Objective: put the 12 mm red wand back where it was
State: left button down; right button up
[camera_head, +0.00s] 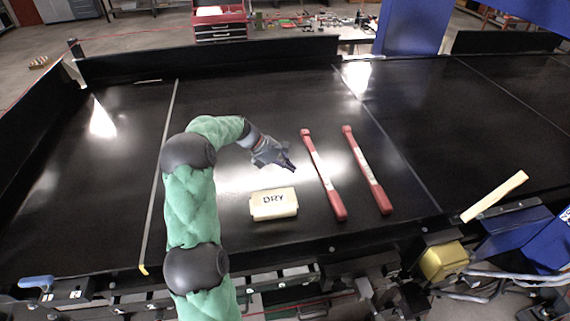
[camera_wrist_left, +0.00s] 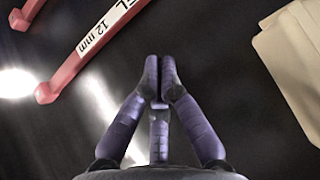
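Two red wands with white labels lie side by side on the black conveyor. The nearer one to my left gripper (camera_head: 287,163) is the left wand (camera_head: 323,172). In the left wrist view, the close wand (camera_wrist_left: 88,47) has a label reading "12 mm"; it appears to be this left wand. The other wand (camera_head: 367,170) lies to its right, with a red end (camera_wrist_left: 24,17) at the wrist view's upper left corner. In the wrist view, my left gripper's fingers (camera_wrist_left: 160,75) are together with nothing between them. My right gripper is not in view.
A cream block marked "DRY" (camera_head: 273,204) lies just below my left gripper and shows at the wrist view's upper right (camera_wrist_left: 292,58). A wooden stick (camera_head: 495,196) lies at the right front edge. The belt (camera_head: 120,180) left of my arm is mostly clear.

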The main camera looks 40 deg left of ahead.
aim_at(324, 177)
pick_arm(q)
jog(key=x, duration=0.5)
jog(key=shift+w+d+p, duration=0.1)
jog(key=shift+d+p, duration=0.1)
jog(key=shift+p, duration=0.1)
jog(key=shift+w+d+f+p, duration=0.1)
jog(key=shift+w+d+p, duration=0.15)
jog(key=shift+w+d, duration=0.3)
jog(key=shift+w+d+f+p, duration=0.1)
jog(key=shift+w+d+p, duration=0.2)
jog(key=shift+d, duration=0.4)
jog(key=shift+w+d, duration=0.4)
jog(key=w+d, duration=0.2)
jog(key=shift+d, duration=0.4)
jog(key=shift+w+d, duration=0.1)
